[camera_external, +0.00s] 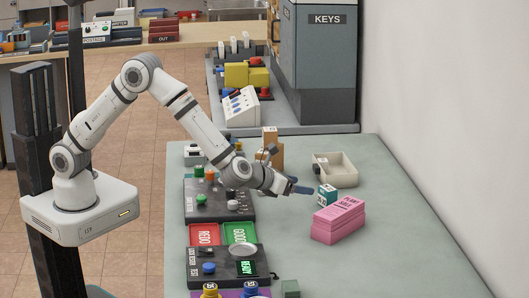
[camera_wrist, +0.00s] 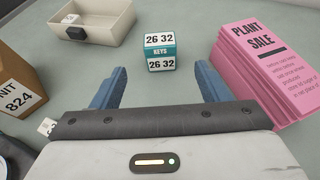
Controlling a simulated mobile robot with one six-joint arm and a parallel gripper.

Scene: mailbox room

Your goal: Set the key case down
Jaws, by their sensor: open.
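The key case is a small teal and white box (camera_wrist: 161,52) labelled "26 32 KEYS"; it stands on the green table in the wrist view. In the external view the key case (camera_external: 327,194) stands just beside the pink stack. My gripper (camera_external: 300,188) is open, with its blue fingers pointing toward the case. In the wrist view the two fingers of my gripper (camera_wrist: 159,85) are wide apart, and the case is beyond their tips, between them and not held.
A pink stack of "PLANT SALE" flyers (camera_wrist: 265,70) is close on the right. A cream tray (camera_wrist: 108,22) is at the back left, and a brown "UNIT 824" box (camera_wrist: 18,88) is at the left. A red and green panel (camera_external: 222,235) lies on the table's near left. The table's right side is clear.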

